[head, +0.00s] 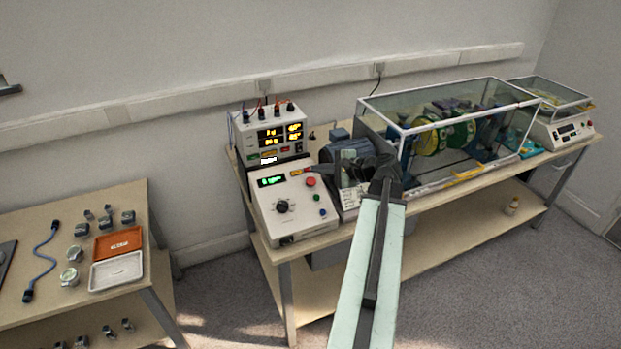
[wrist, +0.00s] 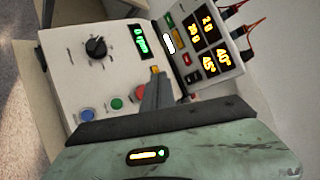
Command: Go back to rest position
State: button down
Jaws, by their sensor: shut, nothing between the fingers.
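My gripper (head: 318,172) reaches left from the end of my pale green arm, over the upper right part of a white control box (head: 270,222). In the wrist view its dark fingers (wrist: 156,88) are together and hold nothing. Their tip is close to a small orange part (wrist: 155,70) on the box panel; I cannot tell whether they touch. The box has a green lit display (head: 271,181), a black knob (head: 282,206), a red button (head: 311,182), and green and blue buttons. The display also shows in the wrist view (wrist: 139,40).
A power supply (head: 272,133) with lit yellow digits and cables stands behind the box. A motor (head: 345,150) and a glass-covered rig (head: 450,130) stand to the right on the bench. A side table (head: 135,215) with trays is at left. Floor shows between them.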

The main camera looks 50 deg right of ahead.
jog(key=shift+w, duration=0.1)
dwell(0.6)
jog(key=w+a+f+n+g+y, duration=0.15)
jog(key=w+a, duration=0.35)
jog(key=a, duration=0.5)
jog(key=w+a+f+n+g+y, duration=0.1)
jog(key=w+a+n+y, duration=0.3)
jog(key=a, duration=0.7)
jog(key=w+a+f+n+g, duration=0.1)
jog(key=w+a+g, duration=0.1)
jog(key=w+a, duration=0.6)
jog(key=s+a+f+n+g+h, duration=0.1)
jog(key=s+a+f+n+g, duration=0.2)
jog(key=a, duration=0.5)
jog(key=s+a+f+n+g+h, duration=0.1)
jog(key=s+a+f+n+g, duration=0.2)
jog(key=a, duration=0.5)
jog(key=s+a+f+n+g+h, duration=0.1)
jog(key=s+a+f+n, duration=0.3)
jog(key=a, duration=0.5)
jog(key=s+d+n+g+h, duration=0.1)
jog(key=s+d+n+h, duration=0.2)
jog(key=d, duration=0.4)
jog(key=shift+d+f+n+h, duration=0.15)
jog(key=shift+f+n+h, duration=0.3)
jog(key=shift+n+h, duration=0.45)
jog(key=shift+g, duration=0.25)
